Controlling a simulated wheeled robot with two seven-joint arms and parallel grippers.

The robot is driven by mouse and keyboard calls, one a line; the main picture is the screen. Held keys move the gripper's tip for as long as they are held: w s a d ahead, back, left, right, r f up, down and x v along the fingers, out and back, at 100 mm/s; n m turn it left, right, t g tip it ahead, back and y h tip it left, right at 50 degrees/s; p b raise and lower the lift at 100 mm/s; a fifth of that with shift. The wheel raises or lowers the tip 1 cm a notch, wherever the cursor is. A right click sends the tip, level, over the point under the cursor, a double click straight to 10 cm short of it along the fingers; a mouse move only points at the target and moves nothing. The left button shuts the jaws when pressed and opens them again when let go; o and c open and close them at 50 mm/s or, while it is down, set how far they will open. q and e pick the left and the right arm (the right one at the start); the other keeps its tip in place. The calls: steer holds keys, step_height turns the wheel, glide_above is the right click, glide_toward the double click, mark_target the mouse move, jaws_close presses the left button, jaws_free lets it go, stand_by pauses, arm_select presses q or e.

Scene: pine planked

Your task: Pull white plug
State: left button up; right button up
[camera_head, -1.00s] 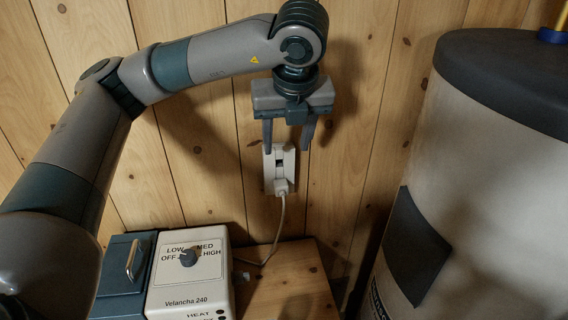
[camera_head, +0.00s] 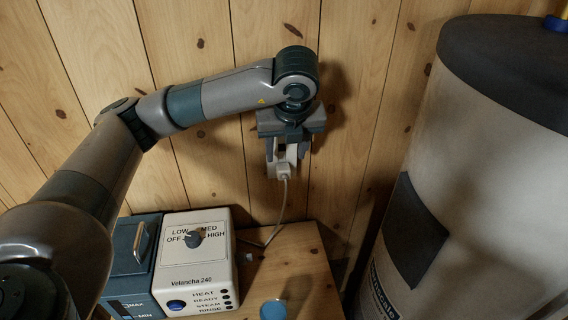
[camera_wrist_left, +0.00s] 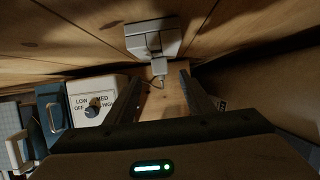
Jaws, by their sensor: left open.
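The white plug (camera_head: 284,171) sits in the lower part of a white wall outlet (camera_head: 291,152), with its cord hanging down. In the left wrist view the plug (camera_wrist_left: 158,66) shows below the outlet plate (camera_wrist_left: 153,28), ahead of the fingers. My left gripper (camera_head: 286,160) is open at the outlet, its fingers pointing down on either side of it and partly hiding it. In the left wrist view the open fingers (camera_wrist_left: 160,88) have nothing between them but the view of the cord. Whether a finger touches the outlet I cannot tell. My right gripper is not in view.
A white and blue appliance (camera_head: 196,270) marked Velancha 240, with a knob, stands at the lower left on a wooden top (camera_head: 290,265). A large pale tank (camera_head: 470,170) with a dark lid fills the right. The plank wall (camera_head: 365,90) is bare around the outlet.

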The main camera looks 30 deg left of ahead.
mark_target(284, 168)
arm_select(q)
steer(key=p+x, duration=0.2)
steer(key=x, duration=0.4)
steer(key=shift+a+f, duration=0.15)
steer(key=shift+w+f, duration=0.2)
steer(key=shift+f, duration=0.25)
steer(key=shift+a, duration=0.1)
jaws_close()
